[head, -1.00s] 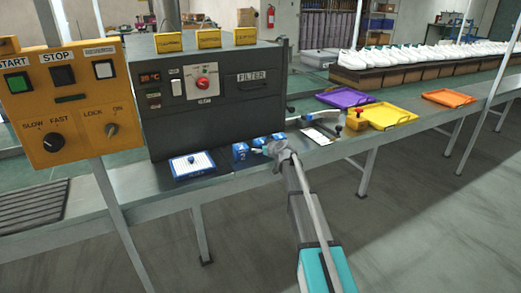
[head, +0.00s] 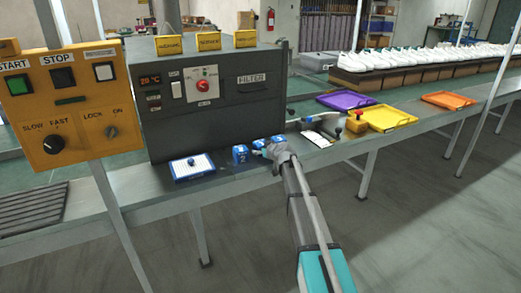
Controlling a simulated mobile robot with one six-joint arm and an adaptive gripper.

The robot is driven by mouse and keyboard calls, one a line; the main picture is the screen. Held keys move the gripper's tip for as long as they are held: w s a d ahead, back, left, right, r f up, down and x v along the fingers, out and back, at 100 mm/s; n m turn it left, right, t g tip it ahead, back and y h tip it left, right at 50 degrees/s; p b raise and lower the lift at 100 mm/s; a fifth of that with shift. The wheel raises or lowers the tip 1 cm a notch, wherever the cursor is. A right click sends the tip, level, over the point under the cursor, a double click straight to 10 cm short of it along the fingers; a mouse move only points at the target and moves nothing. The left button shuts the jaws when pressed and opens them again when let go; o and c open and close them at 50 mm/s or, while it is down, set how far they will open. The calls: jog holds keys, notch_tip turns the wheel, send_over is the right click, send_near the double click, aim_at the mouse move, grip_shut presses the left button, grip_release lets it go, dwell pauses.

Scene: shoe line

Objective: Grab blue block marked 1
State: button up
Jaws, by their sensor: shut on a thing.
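A blue block marked 2 (head: 240,155) stands on the grey bench in front of the dark machine. To its right, a second blue block (head: 259,143) shows just behind my gripper (head: 264,152). A third blue patch (head: 277,138), probably another block, shows at the gripper's upper right. My gripper is low over the bench and shut on a blue block, mostly hidden by the gripper itself. I cannot read a number on that block or on the two partly covered ones.
A blue and white board with a dark knob (head: 193,166) lies to the left. To the right are a white sheet (head: 320,138), a yellow box (head: 357,123), and purple (head: 345,100), yellow (head: 388,117) and orange (head: 448,100) trays. The dark machine (head: 215,128) stands close behind.

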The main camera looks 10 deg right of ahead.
jog(key=shift+r, duration=0.15)
notch_tip(320, 180, up, 3)
jog(key=p, duration=0.3)
jog(key=s+d+r+p, duration=0.3)
jog(key=s+r+p, duration=0.6)
jog(key=s, duration=0.4)
jog(key=shift+s+r+p, duration=0.35)
jog(key=shift+r+p, duration=0.05)
jog(key=shift+p, duration=0.1)
jog(key=shift+r, duration=0.15)
dwell(0.3)
